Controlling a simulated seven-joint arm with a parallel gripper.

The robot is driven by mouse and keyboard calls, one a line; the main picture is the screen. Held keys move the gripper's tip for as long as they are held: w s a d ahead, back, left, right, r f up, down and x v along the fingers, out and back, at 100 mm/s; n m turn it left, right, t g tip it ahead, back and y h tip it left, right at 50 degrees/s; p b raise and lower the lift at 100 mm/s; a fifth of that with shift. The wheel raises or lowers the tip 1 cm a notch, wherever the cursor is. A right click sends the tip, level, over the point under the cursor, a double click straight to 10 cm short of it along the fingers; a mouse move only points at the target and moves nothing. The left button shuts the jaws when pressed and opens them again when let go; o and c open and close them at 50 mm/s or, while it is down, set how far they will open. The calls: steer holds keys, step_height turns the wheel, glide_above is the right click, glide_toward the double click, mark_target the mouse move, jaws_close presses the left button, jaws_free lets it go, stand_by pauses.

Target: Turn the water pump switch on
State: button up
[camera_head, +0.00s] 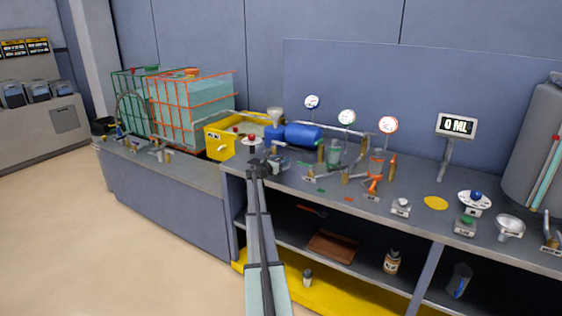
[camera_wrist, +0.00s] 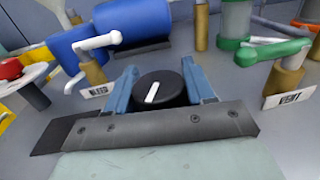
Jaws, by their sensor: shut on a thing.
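The water pump switch is a round black knob with a white pointer line (camera_wrist: 156,90). In the wrist view it sits between the two blue fingers of my gripper (camera_wrist: 160,88), which is shut on it. The white line stands nearly upright, tilted slightly to the right at its top. In the head view my gripper (camera_head: 259,163) is at the left end of the bench, and the knob is hidden behind it. Any marking around the knob is hidden by the fingers and the gripper body.
A blue pump (camera_wrist: 135,20) lies behind the knob. A valve labelled BLEED (camera_wrist: 98,90) stands at left and a green-handled valve labelled VENT (camera_wrist: 290,97) at right. A red button (camera_wrist: 10,68) is at far left. Gauges and a "0 ML" display (camera_head: 456,126) stand along the bench.

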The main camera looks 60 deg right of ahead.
steer(key=m+g+y, duration=0.1)
steer(key=m+g, duration=0.1)
steer(key=g, duration=0.2)
steer(key=shift+d+m, duration=0.1)
steer(key=shift+m, duration=0.3)
steer(key=shift+s+m+g+y, duration=0.3)
steer(key=shift+m+g, duration=0.2)
steer(key=shift+g, duration=0.4)
steer(key=o, duration=1)
steer(key=v, duration=1.4)
